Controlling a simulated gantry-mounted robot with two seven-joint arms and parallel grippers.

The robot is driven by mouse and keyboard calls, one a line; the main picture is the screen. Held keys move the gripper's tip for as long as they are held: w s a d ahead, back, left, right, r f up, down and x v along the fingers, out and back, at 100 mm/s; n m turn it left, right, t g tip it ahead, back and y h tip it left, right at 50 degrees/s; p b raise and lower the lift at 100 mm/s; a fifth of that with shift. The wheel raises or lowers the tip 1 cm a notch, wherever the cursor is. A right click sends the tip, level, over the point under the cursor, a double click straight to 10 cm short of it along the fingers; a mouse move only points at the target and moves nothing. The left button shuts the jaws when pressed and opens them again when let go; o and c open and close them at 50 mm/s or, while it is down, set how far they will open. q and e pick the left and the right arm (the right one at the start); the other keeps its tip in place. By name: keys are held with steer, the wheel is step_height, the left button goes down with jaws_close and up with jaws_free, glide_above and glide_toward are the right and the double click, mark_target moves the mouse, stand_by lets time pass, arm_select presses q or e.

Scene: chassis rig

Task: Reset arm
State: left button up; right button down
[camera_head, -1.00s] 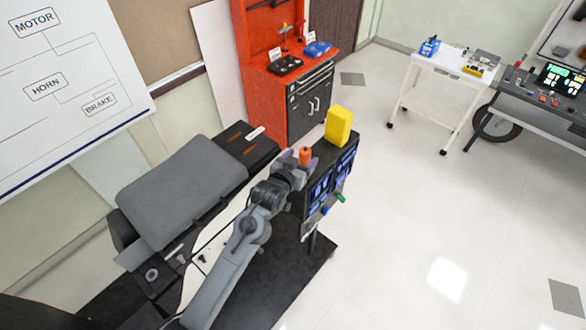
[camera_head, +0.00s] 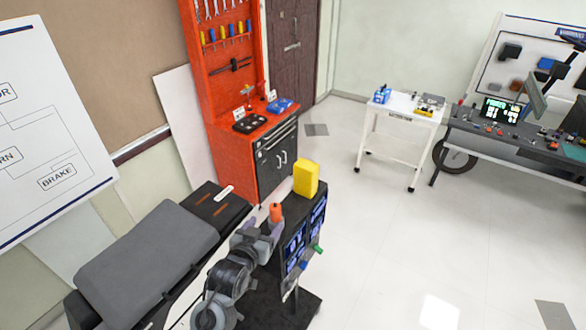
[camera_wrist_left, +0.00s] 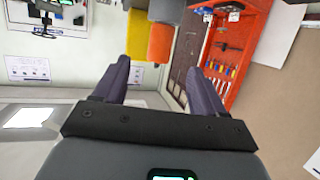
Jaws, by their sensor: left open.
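My left gripper (camera_head: 264,234) is at the near end of the black console (camera_head: 297,210), just beside and below an orange cylinder (camera_head: 276,212) standing there. In the left wrist view, its two purple-grey fingers (camera_wrist_left: 160,66) are spread apart, with nothing held between them. The orange cylinder (camera_wrist_left: 161,43) shows beyond the fingertips, with the yellow block (camera_wrist_left: 135,32) to its left. In the head view, the yellow block (camera_head: 306,178) sits on top of the console. My right gripper is in neither view.
A grey padded seat (camera_head: 150,255) lies left of my left arm. An orange tool cabinet (camera_head: 225,150) stands behind the console. A white cart (camera_head: 398,115) and a grey workbench (camera_head: 490,140) stand at the back right. The floor on the right is open.

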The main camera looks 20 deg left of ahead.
arm_select(q)
steer(key=s+f+g+p, duration=0.3)
steer(key=s+f+p, duration=0.35)
steer(key=s, duration=0.55)
steer(key=s+r+m+g+p, duration=0.1)
steer(key=s+r+g+p, duration=0.2)
steer(key=s, duration=1.9)
steer(key=g, duration=0.5)
steer(key=shift+s+a+m, duration=0.3)
steer(key=shift+a, duration=0.05)
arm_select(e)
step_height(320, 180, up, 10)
arm_select(q)
steer(key=shift+r, duration=0.1)
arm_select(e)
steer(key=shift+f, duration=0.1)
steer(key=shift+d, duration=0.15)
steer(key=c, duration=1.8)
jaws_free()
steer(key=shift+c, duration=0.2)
